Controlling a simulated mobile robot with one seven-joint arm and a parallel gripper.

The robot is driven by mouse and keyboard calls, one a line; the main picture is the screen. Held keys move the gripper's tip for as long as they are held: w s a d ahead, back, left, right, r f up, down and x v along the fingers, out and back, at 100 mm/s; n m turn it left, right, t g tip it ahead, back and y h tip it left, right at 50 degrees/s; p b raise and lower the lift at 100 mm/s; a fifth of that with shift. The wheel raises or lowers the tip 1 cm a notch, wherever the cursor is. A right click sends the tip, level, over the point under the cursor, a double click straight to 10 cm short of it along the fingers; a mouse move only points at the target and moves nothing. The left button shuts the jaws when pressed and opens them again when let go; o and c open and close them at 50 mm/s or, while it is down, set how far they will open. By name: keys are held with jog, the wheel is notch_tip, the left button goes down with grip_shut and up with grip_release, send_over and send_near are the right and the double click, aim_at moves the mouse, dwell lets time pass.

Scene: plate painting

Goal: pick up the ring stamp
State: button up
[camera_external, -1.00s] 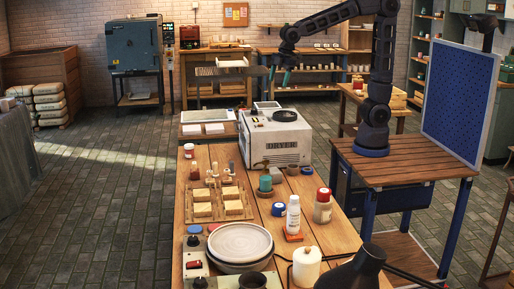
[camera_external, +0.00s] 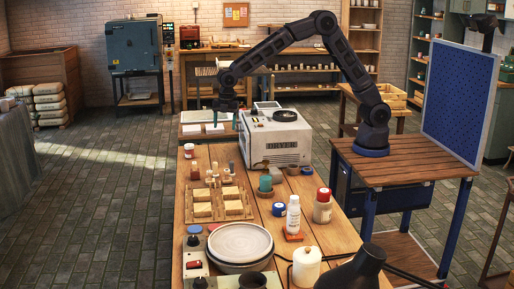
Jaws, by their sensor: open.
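Several small upright wooden-handled pieces that look like stamps (camera_external: 214,169) stand in a rack at the far end of the wooden tray on the long table. They are too small for me to tell which one is the ring stamp. My gripper (camera_external: 226,118) points down, open and empty, with its teal fingers apart. In the picture it is above the stamps and left of the dryer, clear of both. Its exact distance from the stamps cannot be told.
The white dryer (camera_external: 276,138) stands close to the right of the stamps. Sponge-like blocks (camera_external: 202,211) lie in the tray. A teal cup (camera_external: 265,184), a white bottle (camera_external: 293,214) and paint jars stand to the right. A pale plate (camera_external: 240,243) sits nearer on the turntable.

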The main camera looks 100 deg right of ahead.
aim_at(210, 180)
jog(key=w+f+n, duration=0.1)
jog(key=w+f, duration=0.1)
jog(key=f, duration=0.3)
jog(key=w+a+f+n, duration=0.1)
jog(key=w+f, duration=0.2)
jog(key=f, duration=0.2)
jog(key=w+a+f+n, duration=0.1)
jog(key=w+f, duration=0.2)
jog(key=f, duration=0.2)
jog(key=shift+a+g, duration=0.2)
jog(key=shift+g, duration=0.2)
notch_tip(210, 180, down, 11)
jog(key=shift+r, duration=0.15)
jog(key=c, duration=1.1)
